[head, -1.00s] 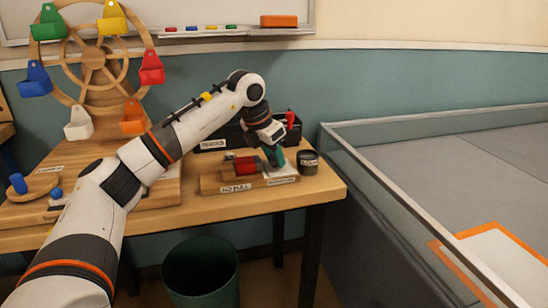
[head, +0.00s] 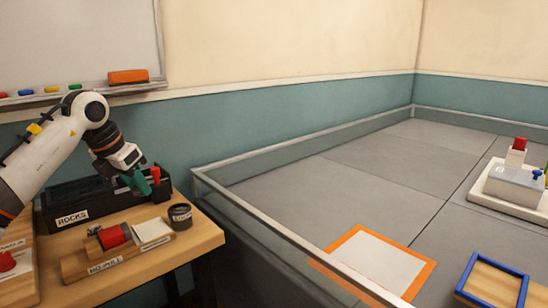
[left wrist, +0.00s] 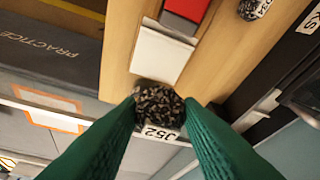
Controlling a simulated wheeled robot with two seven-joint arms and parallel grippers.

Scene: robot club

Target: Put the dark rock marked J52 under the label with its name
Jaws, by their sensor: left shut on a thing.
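My left gripper (head: 136,184) is shut on a dark rock (left wrist: 158,103) with white speckles, held between its green fingers in the left wrist view. A white tag reading J52 shows at the rock's lower edge. In the head view the fingers hide the rock. The gripper is above the work table, in front of the right end of the black box labelled ROCKS (head: 72,218). No separate name label for J52 can be made out on the table. My right gripper is not in view.
A low-walled grey field (head: 350,180) lies to the right, with an orange-edged sheet (head: 380,262).

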